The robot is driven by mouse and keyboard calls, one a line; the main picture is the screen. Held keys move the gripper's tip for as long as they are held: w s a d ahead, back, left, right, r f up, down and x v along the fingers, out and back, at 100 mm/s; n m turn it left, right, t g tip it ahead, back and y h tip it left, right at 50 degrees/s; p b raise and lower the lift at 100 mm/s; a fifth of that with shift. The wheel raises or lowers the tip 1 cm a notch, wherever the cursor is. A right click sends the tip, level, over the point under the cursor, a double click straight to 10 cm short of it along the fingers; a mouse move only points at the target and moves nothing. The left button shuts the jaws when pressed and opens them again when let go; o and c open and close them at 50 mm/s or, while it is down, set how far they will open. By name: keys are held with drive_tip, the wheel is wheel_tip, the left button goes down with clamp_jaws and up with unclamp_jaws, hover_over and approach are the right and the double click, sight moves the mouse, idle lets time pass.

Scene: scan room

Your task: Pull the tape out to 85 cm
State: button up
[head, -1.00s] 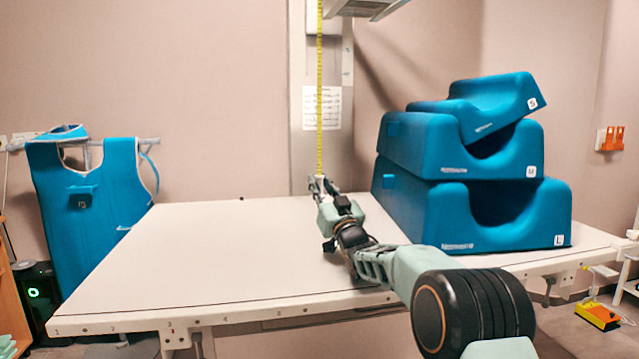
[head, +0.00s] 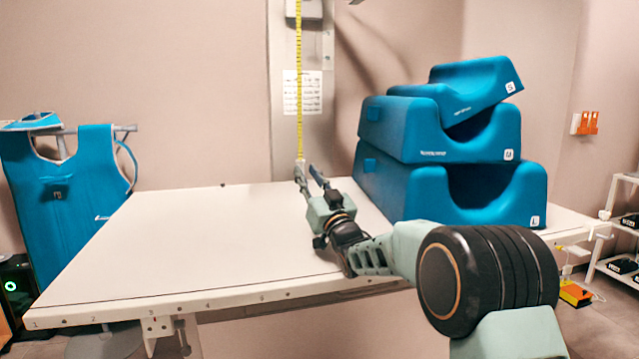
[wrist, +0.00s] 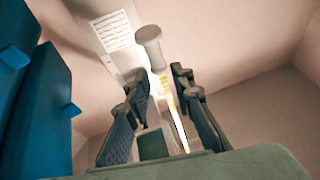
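The yellow tape (head: 299,90) hangs straight down in front of a grey wall column. Its pale end piece (head: 299,163) sits above the table's back edge in the head view. My gripper (head: 305,169) is at that end, its fingers apart. In the wrist view the fingers of my gripper (wrist: 159,76) stand on either side of the tape (wrist: 172,100), with a gap to each. The tape's markings are too small to read.
A white table (head: 150,260) is mostly bare. Stacked blue foam blocks (head: 430,200) stand close to the right of my arm. A blue apron (head: 65,190) hangs at the left. A white printed sheet (head: 290,92) is on the column behind the tape.

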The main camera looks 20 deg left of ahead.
drive_tip(key=s+d, duration=0.5)
drive_tip(key=shift+s, duration=0.4)
